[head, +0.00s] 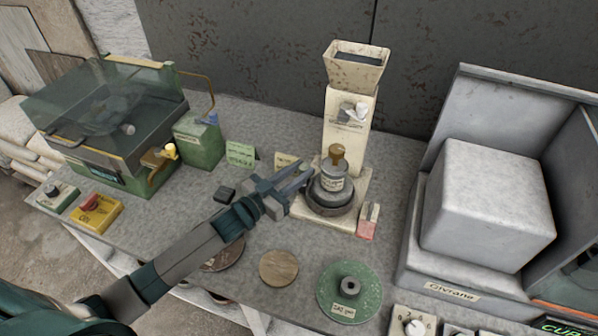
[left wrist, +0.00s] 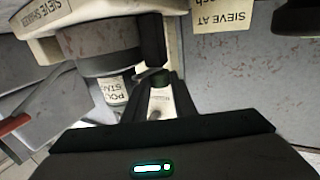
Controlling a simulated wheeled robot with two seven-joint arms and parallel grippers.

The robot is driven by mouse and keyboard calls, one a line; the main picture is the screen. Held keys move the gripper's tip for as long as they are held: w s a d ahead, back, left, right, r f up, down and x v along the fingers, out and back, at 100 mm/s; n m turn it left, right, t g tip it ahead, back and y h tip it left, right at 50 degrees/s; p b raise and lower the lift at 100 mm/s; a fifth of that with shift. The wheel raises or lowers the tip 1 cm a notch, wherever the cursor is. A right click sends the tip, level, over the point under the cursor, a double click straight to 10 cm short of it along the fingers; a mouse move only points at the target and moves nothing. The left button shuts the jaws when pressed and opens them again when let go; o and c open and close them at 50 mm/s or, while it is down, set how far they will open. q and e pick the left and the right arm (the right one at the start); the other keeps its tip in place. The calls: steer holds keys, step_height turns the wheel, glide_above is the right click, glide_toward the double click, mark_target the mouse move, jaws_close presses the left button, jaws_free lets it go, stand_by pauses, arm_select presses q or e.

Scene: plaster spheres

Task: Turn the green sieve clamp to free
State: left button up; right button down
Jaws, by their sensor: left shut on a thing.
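The sieve shaker is a cream stand (head: 348,125) with a hopper on top and a grey pot (head: 331,186) with a brass knob on its base. My left gripper (head: 302,178) reaches in from the left, just left of the pot. In the left wrist view its fingers (left wrist: 160,92) are closed on a small dark green piece (left wrist: 160,78), the sieve clamp, beside the round grey body (left wrist: 100,50). Most of the clamp is hidden by the fingers, so I cannot tell which way it is turned. My right gripper is not in view.
A red-and-white block (head: 368,220) stands right of the base. A green disc (head: 349,305) and a tan disc (head: 279,268) lie in front. A large grey box (head: 487,205) is at the right. A glass-lidded machine (head: 105,110) and a green canister (head: 199,142) are at the left.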

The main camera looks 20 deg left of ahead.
arm_select(q)
steer(key=shift+m+h, duration=0.3)
steer(key=shift+h, duration=0.2)
steer(key=shift+w+a+m+g+h, duration=0.1)
steer(key=shift+m+g+h, duration=0.4)
steer(key=shift+g+h, duration=0.1)
steer(key=shift+w+a+m+g+h+b, duration=0.1)
steer(key=shift+a+m+g+h+b, duration=0.05)
steer(key=shift+m+g+h+b, duration=1.45)
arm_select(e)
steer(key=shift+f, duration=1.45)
arm_select(q)
steer(key=o, duration=1)
steer(key=shift+o, duration=0.2)
steer(key=shift+a, duration=0.1)
steer(key=b+v, duration=0.5)
steer(key=v, duration=1.2)
steer(key=shift+f, duration=0.2)
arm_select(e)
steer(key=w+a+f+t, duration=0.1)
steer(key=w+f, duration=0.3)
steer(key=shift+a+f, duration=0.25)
